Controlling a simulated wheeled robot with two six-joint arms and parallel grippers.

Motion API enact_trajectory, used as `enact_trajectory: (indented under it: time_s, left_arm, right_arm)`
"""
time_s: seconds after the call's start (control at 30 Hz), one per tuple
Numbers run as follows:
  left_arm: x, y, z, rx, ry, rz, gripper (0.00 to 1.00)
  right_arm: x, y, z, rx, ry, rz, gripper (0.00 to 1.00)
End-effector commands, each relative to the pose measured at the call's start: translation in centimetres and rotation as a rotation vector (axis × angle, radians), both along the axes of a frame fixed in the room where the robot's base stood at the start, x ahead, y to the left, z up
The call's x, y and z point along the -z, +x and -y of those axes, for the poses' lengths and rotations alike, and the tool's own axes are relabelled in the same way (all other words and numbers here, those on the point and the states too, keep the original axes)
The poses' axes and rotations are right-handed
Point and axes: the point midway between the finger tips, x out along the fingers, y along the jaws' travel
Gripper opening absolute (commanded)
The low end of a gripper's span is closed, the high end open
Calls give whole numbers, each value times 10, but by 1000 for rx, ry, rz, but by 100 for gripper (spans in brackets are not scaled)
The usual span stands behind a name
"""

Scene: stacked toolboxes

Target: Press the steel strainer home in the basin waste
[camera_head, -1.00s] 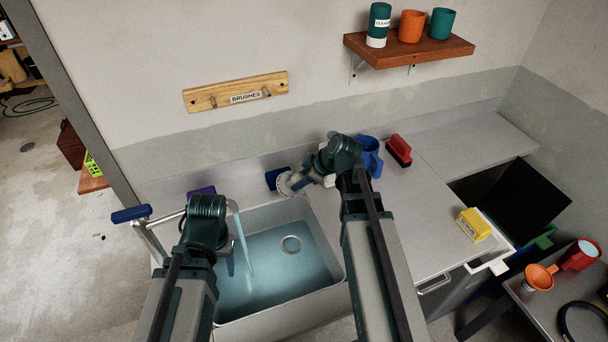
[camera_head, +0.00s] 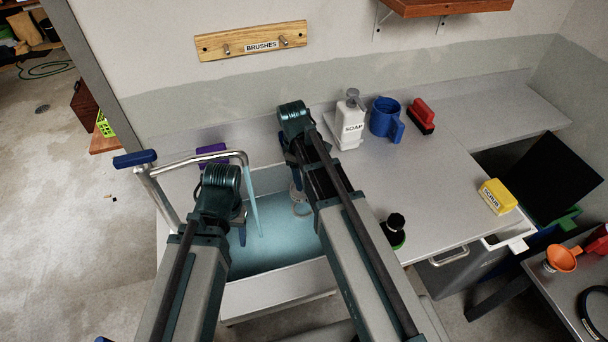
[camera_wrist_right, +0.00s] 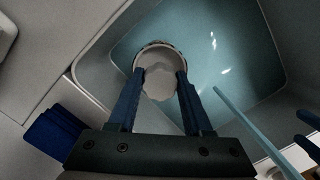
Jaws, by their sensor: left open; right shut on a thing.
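The steel strainer (camera_wrist_right: 160,82) is a pale grey disc between the blue fingers of my right gripper (camera_wrist_right: 157,74), which is shut on it. In the right wrist view it overlaps the round basin waste (camera_wrist_right: 150,45), whose rim shows as an arc beyond it. I cannot tell whether the strainer touches the waste. In the head view my right gripper (camera_head: 296,180) reaches down into the basin (camera_head: 280,282), mostly hidden by its arm, with the waste ring (camera_head: 302,209) just below. My left gripper (camera_head: 241,220) is open over the basin's left side, apart from the strainer.
The tap (camera_head: 200,160) runs a water stream (camera_head: 254,205) between my two arms. A soap bottle (camera_head: 350,125), blue mug (camera_head: 384,118) and red brush (camera_head: 421,116) stand at the back of the counter. A dark bottle (camera_head: 394,228) stands near my right forearm. The counter's middle is clear.

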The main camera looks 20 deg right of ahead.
Motion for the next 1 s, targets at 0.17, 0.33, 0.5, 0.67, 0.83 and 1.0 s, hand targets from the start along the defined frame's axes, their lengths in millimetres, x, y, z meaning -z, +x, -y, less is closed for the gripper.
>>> enact_trajectory:
  time_s: [0.17, 0.33, 0.5, 0.67, 0.83, 1.0]
  left_arm:
    - [0, 0, 0, 0, 0, 0, 57]
    - [0, 0, 0, 0, 0, 0, 57]
    - [6, 0, 0, 0, 0, 0, 57]
    - [18, 0, 0, 0, 0, 0, 57]
    - [33, 0, 0, 0, 0, 0, 57]
    - [48, 0, 0, 0, 0, 0, 57]
  right_arm:
    - [0, 0, 0, 0, 1, 1, 10]
    - [0, 0, 0, 0, 0, 1, 10]
    - [6, 0, 0, -1, 1, 2, 10]
    - [18, 0, 0, -1, 1, 2, 10]
    - [33, 0, 0, -1, 1, 2, 10]
    - [49, 0, 0, -1, 1, 2, 10]
